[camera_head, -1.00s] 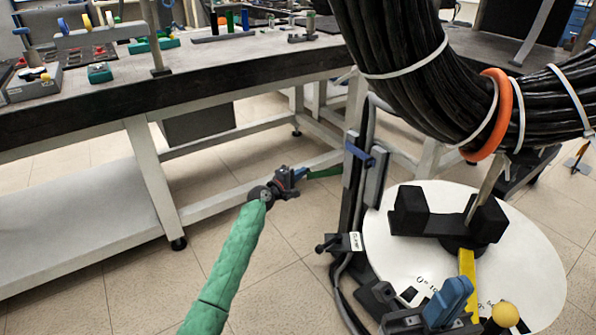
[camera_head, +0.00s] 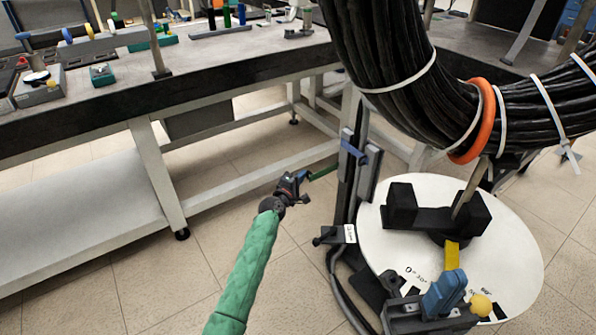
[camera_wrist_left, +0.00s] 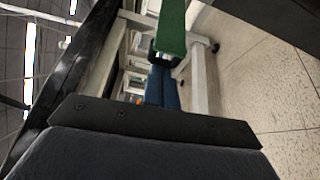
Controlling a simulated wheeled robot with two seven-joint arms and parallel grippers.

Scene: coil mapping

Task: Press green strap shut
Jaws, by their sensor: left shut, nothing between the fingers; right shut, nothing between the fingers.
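A green strap (camera_head: 323,172) shows in the head view as a short narrow strip between my left gripper and the black upright stand. My left gripper (camera_head: 303,178), on the green-sleeved arm, is shut and empty, with its blue fingertips at the strap's left end. In the left wrist view the shut blue fingers (camera_wrist_left: 161,88) point at the strap (camera_wrist_left: 171,30), which spreads broad and flat just beyond them. I cannot tell whether they touch. The strap's far end is hidden or out of frame. My right gripper is not in view.
A thick black cable bundle (camera_head: 395,60) with white ties and an orange ring (camera_head: 484,125) hangs over a white marked disc (camera_head: 510,245). The black stand (camera_head: 345,205) rises beside the disc. A workbench (camera_head: 100,100) is at the left; open tiled floor lies below.

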